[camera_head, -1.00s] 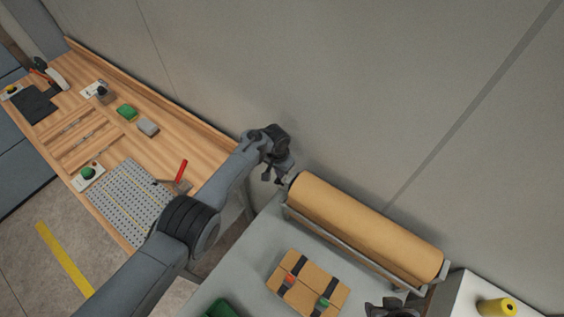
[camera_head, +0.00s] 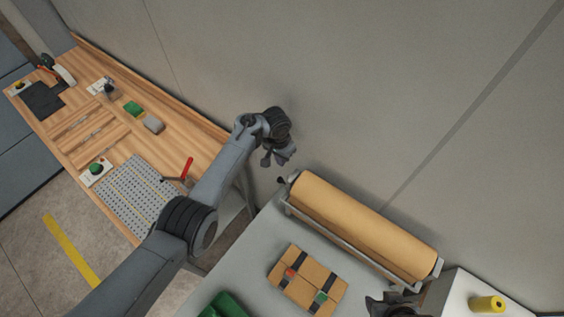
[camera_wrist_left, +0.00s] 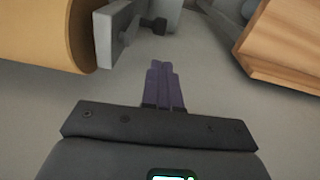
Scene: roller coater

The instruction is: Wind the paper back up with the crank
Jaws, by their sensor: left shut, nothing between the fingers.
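The brown paper roll (camera_head: 365,225) lies across its grey stand (camera_head: 350,247) by the wall. A small dark knob (camera_head: 281,180) shows at its left end. In the left wrist view, the roll (camera_wrist_left: 50,35) is at the upper left, beside a grey crank plate (camera_wrist_left: 117,36) with a dark handle (camera_wrist_left: 154,25). My left gripper (camera_head: 279,160) is just above and left of that end, apart from the knob. In the left wrist view its fingers (camera_wrist_left: 164,82) are together and empty, below the handle. My right gripper (camera_head: 390,303) shows partly at the bottom edge; its jaws are unclear.
A strapped brown package (camera_head: 306,280) lies on the grey table (camera_head: 245,262) in front of the roll, with a green object (camera_head: 222,306) nearby. A wooden bench (camera_head: 205,140) with tools stands left. A yellow roll (camera_head: 487,304) sits on a white surface at right.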

